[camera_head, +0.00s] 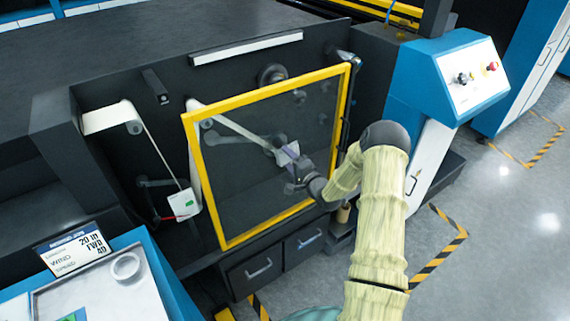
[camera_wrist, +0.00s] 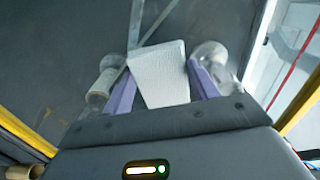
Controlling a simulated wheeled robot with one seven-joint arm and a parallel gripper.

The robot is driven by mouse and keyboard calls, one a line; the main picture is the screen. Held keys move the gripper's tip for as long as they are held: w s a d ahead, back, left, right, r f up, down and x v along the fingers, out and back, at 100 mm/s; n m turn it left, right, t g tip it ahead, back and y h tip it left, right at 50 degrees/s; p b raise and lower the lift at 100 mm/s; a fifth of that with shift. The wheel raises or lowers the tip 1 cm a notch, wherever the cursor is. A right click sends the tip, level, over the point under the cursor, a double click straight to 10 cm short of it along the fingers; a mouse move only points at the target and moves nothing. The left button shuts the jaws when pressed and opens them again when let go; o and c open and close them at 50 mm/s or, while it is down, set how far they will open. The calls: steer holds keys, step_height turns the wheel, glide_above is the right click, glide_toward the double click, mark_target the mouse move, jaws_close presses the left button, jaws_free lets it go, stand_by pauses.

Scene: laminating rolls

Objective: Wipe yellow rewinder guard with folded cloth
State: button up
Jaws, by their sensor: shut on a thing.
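The yellow rewinder guard (camera_head: 222,237) is a yellow frame around a dark see-through panel on the front of the black machine. Its yellow frame also shows at the edges of the wrist view (camera_wrist: 28,137). My gripper (camera_head: 290,155) is in front of the panel, a little right of its middle. In the wrist view its two purple fingers (camera_wrist: 163,88) are shut on a white folded cloth (camera_wrist: 160,70). The cloth shows small and pale in the head view (camera_head: 281,155). The cloth is close to the panel; I cannot tell whether it touches.
A blue and white control console (camera_head: 440,85) stands right of the guard. Drawers (camera_head: 262,268) are below it. A sign (camera_head: 77,249) and a tray with a white ring (camera_head: 126,267) are at the lower left. Open grey floor (camera_head: 490,230) with hazard-striped marking lies at the right.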

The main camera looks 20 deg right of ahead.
mark_target(279, 156)
steer(key=shift+w+d+r, duration=0.15)
steer(key=shift+w+d, duration=0.05)
steer(key=shift+d, duration=0.1)
steer(key=shift+r, duration=0.1)
steer(key=shift+r+p, duration=0.6)
steer(key=shift+r, duration=0.3)
steer(key=shift+s, duration=0.1)
steer(key=shift+s+a+f, duration=0.1)
steer(key=shift+s+a, duration=0.2)
steer(key=shift+a, duration=0.6)
steer(key=shift+s+a, duration=0.3)
steer(key=shift+a, duration=0.55)
